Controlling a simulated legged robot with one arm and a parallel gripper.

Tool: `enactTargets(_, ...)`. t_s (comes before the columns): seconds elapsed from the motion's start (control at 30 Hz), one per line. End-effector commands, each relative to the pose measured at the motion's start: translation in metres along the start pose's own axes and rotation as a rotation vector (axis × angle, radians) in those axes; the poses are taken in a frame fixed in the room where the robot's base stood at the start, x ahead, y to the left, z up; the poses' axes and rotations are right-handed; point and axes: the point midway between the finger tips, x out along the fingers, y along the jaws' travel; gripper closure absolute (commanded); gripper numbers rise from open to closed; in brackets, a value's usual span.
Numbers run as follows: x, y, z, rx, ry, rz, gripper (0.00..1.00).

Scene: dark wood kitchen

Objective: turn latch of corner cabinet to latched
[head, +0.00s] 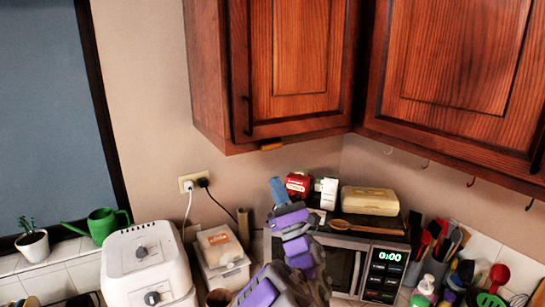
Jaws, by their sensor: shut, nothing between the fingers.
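The corner cabinet (300,45) is a reddish-brown wooden wall cabinet in the upper middle of the head view, with its door closed. A dark vertical handle (246,116) is on the left side of its door. A small orange-yellow piece, which looks like the latch (271,146), sits at the cabinet's bottom edge; its exact turn is too small to tell. My gripper (279,190) is shut and empty, at the end of my grey and purple arm. In the picture it is below the latch and apart from it.
A second wooden cabinet (465,60) hangs at right, with hooks beneath. Below are a microwave (383,272) with boxes and a wooden spoon on top, a white air fryer (146,265), a clear container (221,250) and utensils. The wall between gripper and cabinet looks clear.

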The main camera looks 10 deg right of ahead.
Motion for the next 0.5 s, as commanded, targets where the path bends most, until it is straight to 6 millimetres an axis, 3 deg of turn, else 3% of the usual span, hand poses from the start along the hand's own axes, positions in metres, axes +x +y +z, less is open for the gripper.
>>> enactTargets(0.23,0.037,0.001,0.002,0.0,-0.004,0.004,1.0)
enactTargets(0.5,0.058,0.001,0.025,-0.002,-0.002,0.002,1.0)
